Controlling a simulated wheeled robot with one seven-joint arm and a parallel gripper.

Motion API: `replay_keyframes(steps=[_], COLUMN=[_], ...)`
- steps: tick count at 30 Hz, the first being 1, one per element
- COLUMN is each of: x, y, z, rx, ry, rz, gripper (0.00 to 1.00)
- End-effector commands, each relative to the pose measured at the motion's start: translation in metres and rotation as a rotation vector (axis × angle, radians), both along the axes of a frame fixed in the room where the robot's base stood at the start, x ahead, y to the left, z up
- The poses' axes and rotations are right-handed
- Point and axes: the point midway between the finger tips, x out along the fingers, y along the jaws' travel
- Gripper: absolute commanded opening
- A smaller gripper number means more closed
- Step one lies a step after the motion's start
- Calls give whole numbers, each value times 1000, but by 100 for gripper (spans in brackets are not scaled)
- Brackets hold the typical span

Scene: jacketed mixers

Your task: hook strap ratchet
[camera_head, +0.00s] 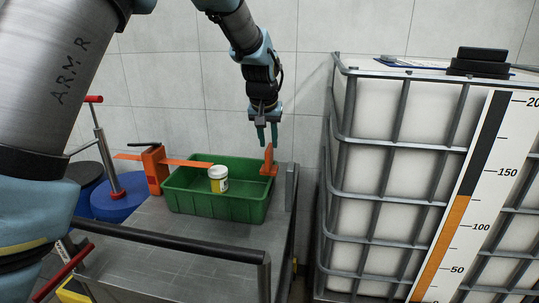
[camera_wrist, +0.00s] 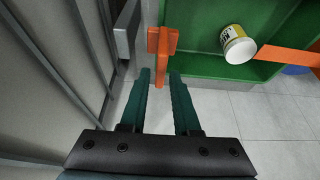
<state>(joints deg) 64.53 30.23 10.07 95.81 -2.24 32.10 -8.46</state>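An orange ratchet (camera_head: 155,168) with a dark handle stands at the left end of a green tray (camera_head: 240,207). An orange strap (camera_head: 188,161) runs from it rightward over the tray and shows in the wrist view (camera_wrist: 288,56). Its free end lies near a white tub. An upright orange hook piece (camera_head: 268,163) stands at the tray's right end; it also shows in the wrist view (camera_wrist: 162,42). My gripper (camera_head: 268,146) points down just above this piece. Its fingers are apart in the wrist view (camera_wrist: 160,73), with the orange piece in line with the gap. I cannot tell whether they touch it.
The white tub (camera_head: 218,178) with a yellow label sits in the tray. The tray rests on a grey cart (camera_head: 190,235) with a dark front rail and a grey right-end post (camera_head: 291,187). A caged white tank (camera_head: 400,170) stands close on the right. Blue drums (camera_head: 120,198) stand left.

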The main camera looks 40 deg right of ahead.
Motion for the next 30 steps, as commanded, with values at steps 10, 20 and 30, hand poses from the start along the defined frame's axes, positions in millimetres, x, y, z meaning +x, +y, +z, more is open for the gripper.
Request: replay_keyframes(steps=[10,20,30], x=[-12,-13,-11], y=[12,13,15], z=[40,43,31], rx=[-1,1,-3], ry=[-1,1,8], rz=[0,0,-2], gripper=[30,33,48])
